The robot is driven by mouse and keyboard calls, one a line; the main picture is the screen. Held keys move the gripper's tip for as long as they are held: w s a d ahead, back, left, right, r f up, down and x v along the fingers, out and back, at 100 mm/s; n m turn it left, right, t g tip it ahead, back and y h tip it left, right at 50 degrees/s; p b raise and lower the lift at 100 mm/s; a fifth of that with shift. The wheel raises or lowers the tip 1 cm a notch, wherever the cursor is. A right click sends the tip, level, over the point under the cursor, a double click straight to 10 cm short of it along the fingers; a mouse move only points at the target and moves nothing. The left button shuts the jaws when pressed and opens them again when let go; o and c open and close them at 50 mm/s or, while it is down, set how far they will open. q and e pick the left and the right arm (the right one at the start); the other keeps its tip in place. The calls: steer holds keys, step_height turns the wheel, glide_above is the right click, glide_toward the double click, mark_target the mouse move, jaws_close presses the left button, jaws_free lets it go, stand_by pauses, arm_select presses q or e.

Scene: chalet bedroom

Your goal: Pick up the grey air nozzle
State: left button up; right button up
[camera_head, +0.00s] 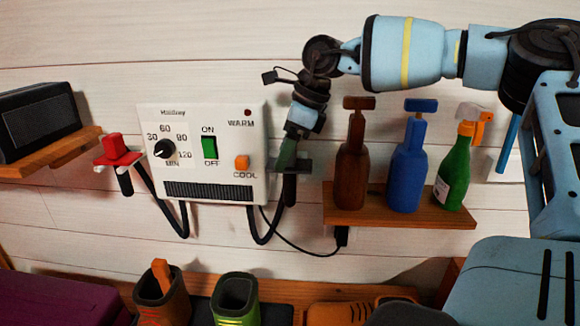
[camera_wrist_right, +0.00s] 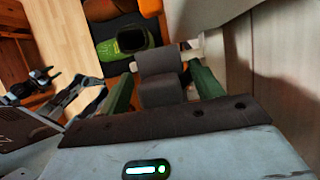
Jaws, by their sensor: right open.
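The grey air nozzle (camera_wrist_right: 160,75) shows in the right wrist view as a dark grey block between the two green fingers of my right gripper (camera_wrist_right: 163,82). The fingers are open, one on each side, with a gap visible on the right; contact is not clear. In the head view my right gripper (camera_head: 287,155) points down beside the right edge of the white dryer panel (camera_head: 205,182), and mostly covers the grey nozzle (camera_head: 305,167). What seems to be my left arm (camera_wrist_right: 85,97) shows small at the left of the wrist view; its finger state is unclear.
A red nozzle (camera_head: 115,148) sits left of the panel. A wooden shelf (camera_head: 400,211) close on the right bears a brown bottle (camera_head: 352,165), a blue bottle (camera_head: 408,170) and a green spray bottle (camera_head: 454,172). Boots (camera_head: 235,298) stand below. Black hoses hang under the panel.

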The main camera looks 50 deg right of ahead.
steer(key=c, duration=1.1)
arm_select(q)
steer(key=shift+s+f, duration=0.1)
steer(key=shift+s, duration=0.1)
arm_select(e)
steer(key=shift+c, duration=0.2)
steer(key=shift+r, duration=0.1)
steer(key=shift+r, duration=0.6)
step_height(320, 180, up, 2)
steer(key=shift+r+b, duration=0.1)
steer(key=shift+b, duration=0.3)
arm_select(q)
steer(key=shift+s+d+f+g+b, duration=0.1)
steer(key=shift+s+f+g+b, duration=0.1)
steer(key=shift+f+b, duration=0.55)
steer(key=shift+s+f+g+b, duration=0.1)
steer(key=shift+s+f+b, duration=0.1)
steer(key=shift+f+b, duration=0.5)
arm_select(e)
steer(key=s+a+r, duration=0.1)
steer(key=s+a, duration=0.8)
steer(key=a, duration=0.4)
steer(key=shift+s+r, duration=0.2)
steer(key=shift+s, duration=0.05)
arm_select(q)
steer(key=shift+f, duration=0.2)
